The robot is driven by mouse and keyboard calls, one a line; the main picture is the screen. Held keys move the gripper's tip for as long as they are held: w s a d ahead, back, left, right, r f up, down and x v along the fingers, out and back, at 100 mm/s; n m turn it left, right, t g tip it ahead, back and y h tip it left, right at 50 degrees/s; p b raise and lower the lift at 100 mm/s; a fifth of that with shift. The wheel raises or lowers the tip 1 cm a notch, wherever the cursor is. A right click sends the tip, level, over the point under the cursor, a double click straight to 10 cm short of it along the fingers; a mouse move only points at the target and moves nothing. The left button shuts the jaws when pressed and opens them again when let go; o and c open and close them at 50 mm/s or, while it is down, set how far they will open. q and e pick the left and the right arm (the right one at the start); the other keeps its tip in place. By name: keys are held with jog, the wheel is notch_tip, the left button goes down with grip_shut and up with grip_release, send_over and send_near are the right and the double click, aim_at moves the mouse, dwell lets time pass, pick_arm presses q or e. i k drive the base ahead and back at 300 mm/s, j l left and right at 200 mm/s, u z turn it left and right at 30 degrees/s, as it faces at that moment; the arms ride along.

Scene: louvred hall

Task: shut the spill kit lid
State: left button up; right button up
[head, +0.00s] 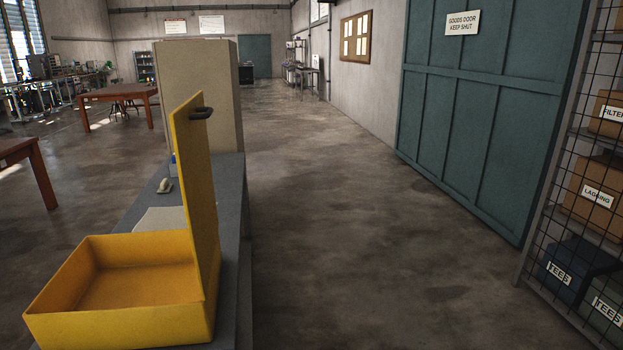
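The yellow spill kit box (60,318) sits at the near end of a grey bench, at the lower left of the head view. Its inside looks empty. Its yellow lid (200,190) stands open, about upright, along the box's right side. A dark handle (201,113) sticks out near the lid's top edge. Neither of my grippers is in view.
The grey bench (232,205) carries a tall tan box (200,85) and a small pale object (165,186). Clear floor (330,220) lies to the right. A mesh shelf with boxes (590,195) and a teal door (480,120) line the right side.

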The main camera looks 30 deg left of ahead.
aim_at(188, 122)
jog(key=i+j+u, duration=0.15)
jog(key=u, duration=0.3)
jog(key=i+u, duration=0.4)
jog(key=i+j+u, duration=0.1)
jog(key=u, duration=0.35)
jog(key=i+l+u, duration=0.1)
jog(key=i+u, duration=0.15)
jog(key=u, duration=0.15)
